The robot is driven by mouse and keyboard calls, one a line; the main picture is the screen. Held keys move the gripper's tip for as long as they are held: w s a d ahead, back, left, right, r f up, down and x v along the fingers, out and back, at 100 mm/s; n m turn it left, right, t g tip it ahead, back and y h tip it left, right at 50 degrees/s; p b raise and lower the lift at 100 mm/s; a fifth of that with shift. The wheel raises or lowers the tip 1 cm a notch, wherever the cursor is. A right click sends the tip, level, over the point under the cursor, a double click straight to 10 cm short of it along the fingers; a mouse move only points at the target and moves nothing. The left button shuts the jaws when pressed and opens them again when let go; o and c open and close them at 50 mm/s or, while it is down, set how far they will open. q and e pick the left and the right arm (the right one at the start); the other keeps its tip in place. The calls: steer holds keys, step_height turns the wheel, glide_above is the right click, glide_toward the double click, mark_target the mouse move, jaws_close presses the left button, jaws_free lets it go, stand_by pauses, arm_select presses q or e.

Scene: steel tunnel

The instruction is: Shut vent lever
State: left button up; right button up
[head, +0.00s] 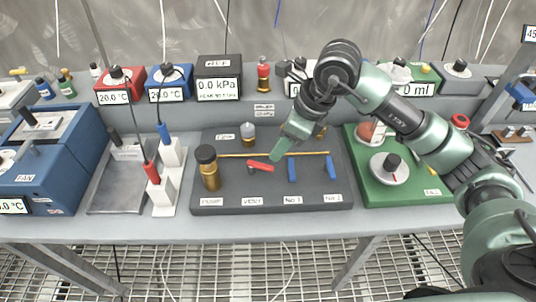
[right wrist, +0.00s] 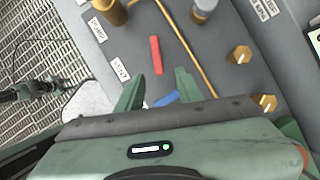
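The vent lever is a red handle (head: 260,166) on the dark grey valve panel (head: 225,182), above the label VENT (head: 252,201). It lies roughly along the brass pipe (head: 308,153), at a slight angle to it. In the right wrist view the red handle (right wrist: 155,55) is just ahead of the fingertips, and nothing holds it. My right gripper (head: 277,155) comes down over the panel beside the lever's right end. In the right wrist view its two fingers (right wrist: 158,88) are apart and empty.
Two blue levers (head: 292,168) (head: 331,167) stand to the right, across the pipe. A brass pump (head: 209,168) stands at the panel's left. A green box (head: 415,188) with a dial is to the right. White stands with red and blue probes (head: 163,190) are left.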

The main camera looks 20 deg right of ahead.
mark_target(266, 166)
steer(key=p+x, duration=0.1)
steer(key=x, duration=0.5)
steer(key=shift+s+a+f, duration=0.1)
steer(key=shift+a, duration=0.1)
steer(key=shift+a+f, duration=0.15)
steer(key=shift+f, duration=0.3)
arm_select(q)
steer(key=shift+s+r, duration=0.2)
steer(key=shift+r, duration=0.3)
arm_select(e)
steer(key=shift+c, duration=0.3)
